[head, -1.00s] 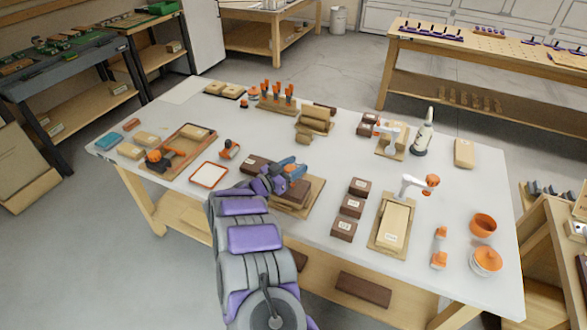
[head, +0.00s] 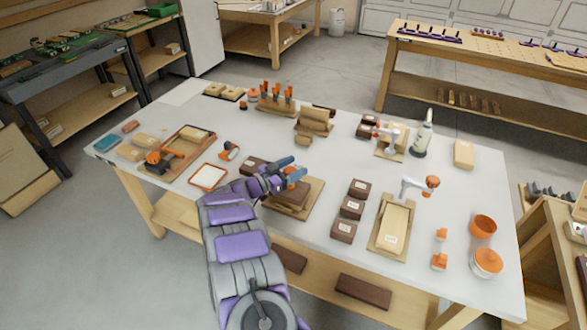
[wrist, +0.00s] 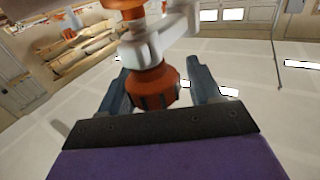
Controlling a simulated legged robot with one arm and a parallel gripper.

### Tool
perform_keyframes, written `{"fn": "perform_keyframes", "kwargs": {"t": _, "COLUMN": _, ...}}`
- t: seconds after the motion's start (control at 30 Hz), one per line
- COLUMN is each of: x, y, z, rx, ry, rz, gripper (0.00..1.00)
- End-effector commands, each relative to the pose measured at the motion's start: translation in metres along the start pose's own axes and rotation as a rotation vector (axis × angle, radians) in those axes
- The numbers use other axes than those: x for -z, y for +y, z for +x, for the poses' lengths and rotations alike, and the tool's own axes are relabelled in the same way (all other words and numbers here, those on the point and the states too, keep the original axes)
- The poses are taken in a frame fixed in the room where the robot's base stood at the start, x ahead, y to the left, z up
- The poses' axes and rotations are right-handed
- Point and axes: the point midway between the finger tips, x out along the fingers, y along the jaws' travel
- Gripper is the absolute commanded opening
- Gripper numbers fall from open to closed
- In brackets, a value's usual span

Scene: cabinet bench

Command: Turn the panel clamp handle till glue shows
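The panel clamp's orange handle knob (wrist: 155,85) shows close up in the wrist view, with a white clamp body (wrist: 160,38) behind it. My gripper (wrist: 160,84) has its blue fingers on either side of the knob. A gap shows between the knob and the right finger, so it looks open around the knob. In the head view my gripper (head: 286,168) is over a dark brown panel (head: 288,198) on a tan board (head: 310,202). The clamp there is mostly hidden by my gripper. No glue can be made out.
A second white clamp with an orange handle (head: 432,182) stands by a light panel (head: 393,226) to the right. Dark blocks (head: 350,208) lie between. An orange-rimmed tray (head: 208,177) lies to the left. A glue bottle (head: 422,138) stands at the back.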

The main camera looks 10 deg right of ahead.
Motion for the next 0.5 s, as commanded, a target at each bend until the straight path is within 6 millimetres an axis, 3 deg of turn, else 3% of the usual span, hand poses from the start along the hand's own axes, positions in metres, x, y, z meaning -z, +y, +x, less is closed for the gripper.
{"fn": "perform_keyframes", "kwargs": {"t": 0.33, "x": -0.001, "y": 0.002, "z": 0.000, "rx": -0.003, "ry": -0.003, "rz": -0.001, "gripper": 0.71}}
{"fn": "perform_keyframes", "kwargs": {"t": 0.5, "x": -0.001, "y": 0.001, "z": -0.017, "rx": -0.002, "ry": -0.004, "rz": -0.001, "gripper": 0.71}}
